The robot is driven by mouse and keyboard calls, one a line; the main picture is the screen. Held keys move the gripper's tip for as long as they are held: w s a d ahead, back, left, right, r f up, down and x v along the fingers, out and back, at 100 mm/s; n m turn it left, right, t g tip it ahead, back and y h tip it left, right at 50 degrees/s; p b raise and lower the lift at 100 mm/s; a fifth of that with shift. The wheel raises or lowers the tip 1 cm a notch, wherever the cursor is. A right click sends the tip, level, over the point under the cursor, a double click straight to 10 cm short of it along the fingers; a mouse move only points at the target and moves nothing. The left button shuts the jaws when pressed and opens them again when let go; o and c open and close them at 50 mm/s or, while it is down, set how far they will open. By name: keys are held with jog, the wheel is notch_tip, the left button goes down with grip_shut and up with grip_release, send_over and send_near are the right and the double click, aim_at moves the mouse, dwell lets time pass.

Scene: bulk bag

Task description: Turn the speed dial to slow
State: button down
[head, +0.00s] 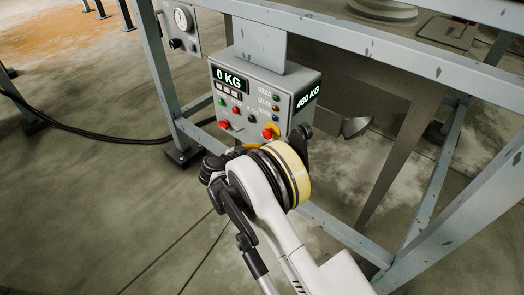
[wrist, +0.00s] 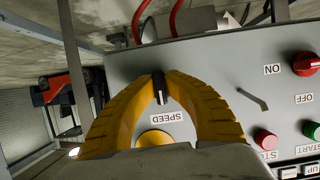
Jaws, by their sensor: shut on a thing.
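The speed dial (wrist: 160,91) is a small dark knob with a white mark, on the grey control panel. In the wrist view the panel appears upside down, and the dial sits right by the SPEED label (wrist: 167,117). My gripper (wrist: 160,78) has its two yellow ribbed fingers closed on the dial, one on each side. The white mark lies toward the label; slow and fast marks cannot be read.
A red ON/OFF knob (wrist: 306,64), a red stop button (wrist: 265,140) and a green start button (wrist: 312,130) are beside the gripper. The box display (head: 229,79) reads 0 KG. A grey steel frame (head: 170,85) surrounds the box. Black cables (head: 95,137) lie on the floor.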

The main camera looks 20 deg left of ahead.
jog(key=c, duration=1.5)
grip_release()
jog(key=shift+w+d+r, duration=0.1)
jog(key=shift+w+r, duration=0.1)
jog(key=shift+r, duration=0.05)
jog(key=shift+o, duration=0.2)
jog(key=shift+d+f, duration=0.1)
jog(key=shift+s+a, duration=0.2)
jog(key=shift+s, duration=0.05)
jog(key=v, duration=1.1)
jog(key=shift+s, duration=0.15)
jog(key=shift+a, duration=0.1)
